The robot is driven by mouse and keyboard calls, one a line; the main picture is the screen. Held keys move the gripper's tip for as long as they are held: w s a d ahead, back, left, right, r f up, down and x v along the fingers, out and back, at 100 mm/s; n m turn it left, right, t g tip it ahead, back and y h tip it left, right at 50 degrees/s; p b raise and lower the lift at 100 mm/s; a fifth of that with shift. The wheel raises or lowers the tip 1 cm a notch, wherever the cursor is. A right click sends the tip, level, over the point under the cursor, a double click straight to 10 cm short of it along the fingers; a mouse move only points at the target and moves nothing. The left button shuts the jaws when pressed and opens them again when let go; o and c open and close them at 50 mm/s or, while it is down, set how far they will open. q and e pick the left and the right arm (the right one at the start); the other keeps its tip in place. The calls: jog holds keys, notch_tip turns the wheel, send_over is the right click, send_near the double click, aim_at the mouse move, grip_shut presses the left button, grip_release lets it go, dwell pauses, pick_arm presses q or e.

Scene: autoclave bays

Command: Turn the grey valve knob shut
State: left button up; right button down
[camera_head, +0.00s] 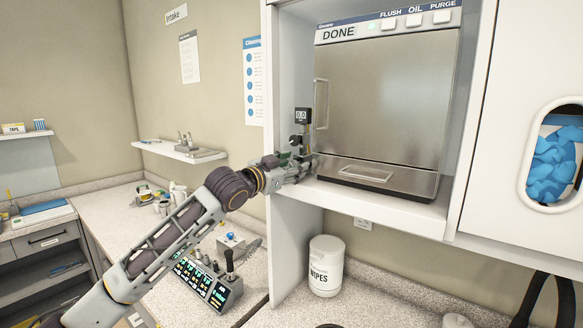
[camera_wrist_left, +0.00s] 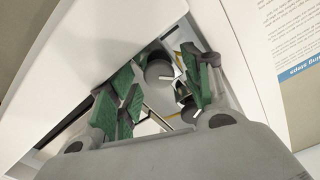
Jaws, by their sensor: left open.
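The autoclave (camera_head: 385,100) stands in a white bay, with its steel door closed and a "DONE" display. A small gauge (camera_head: 303,116) reading 0.0 is at its left side, with a dark round knob (camera_head: 295,140) just below it. My left gripper (camera_head: 303,164) is at the bay's left front edge, close below that knob. In the left wrist view, a round grey knob (camera_wrist_left: 158,72) with a white mark shows between the open green-padded fingers (camera_wrist_left: 164,88). A second, darker knob (camera_wrist_left: 188,109) is near the right finger. I cannot tell whether the fingers touch either knob.
The bay's left wall (camera_head: 270,80) stands close to my left gripper. A wall shelf (camera_head: 180,151) is to its left. A glove dispenser (camera_head: 553,160) is at right.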

pick_arm(q)
jog(key=v, duration=1.2)
dwell(0.6)
jog(key=shift+f, duration=0.1)
